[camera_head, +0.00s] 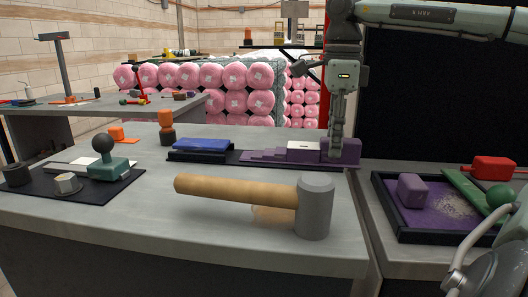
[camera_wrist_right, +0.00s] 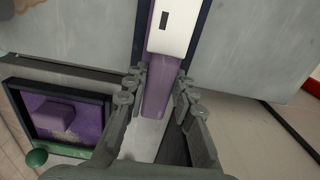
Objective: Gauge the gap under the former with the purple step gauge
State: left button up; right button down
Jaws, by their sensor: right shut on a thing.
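The purple step gauge (camera_head: 265,155) lies along a dark tray, its steps falling toward the left. A white block with a small dark slot (camera_head: 303,150) sits on its thicker part; it also shows in the wrist view (camera_wrist_right: 168,32). My right gripper (camera_head: 337,152) points down, shut on the purple end block of the gauge; the wrist view shows its fingers (camera_wrist_right: 158,88) on either side of this purple end. A blue block (camera_head: 203,146), possibly the former, lies at the tray's left end, apart from the gauge's lowest step. The gap under it cannot be made out. My left gripper is not in view.
A wooden mallet (camera_head: 240,191) lies in front of the tray. A dark mat with a green ball-topped tool (camera_head: 108,168) is at left. An orange-and-black bottle (camera_head: 166,128) stands behind. A purple-lined tray (camera_head: 435,221) is at right.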

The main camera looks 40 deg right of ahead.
jog(key=shift+r, duration=0.1)
jog(key=shift+r+p, duration=0.95)
jog(key=shift+p, duration=0.05)
jog(key=shift+r, duration=1.95)
jog(key=shift+f, duration=0.15)
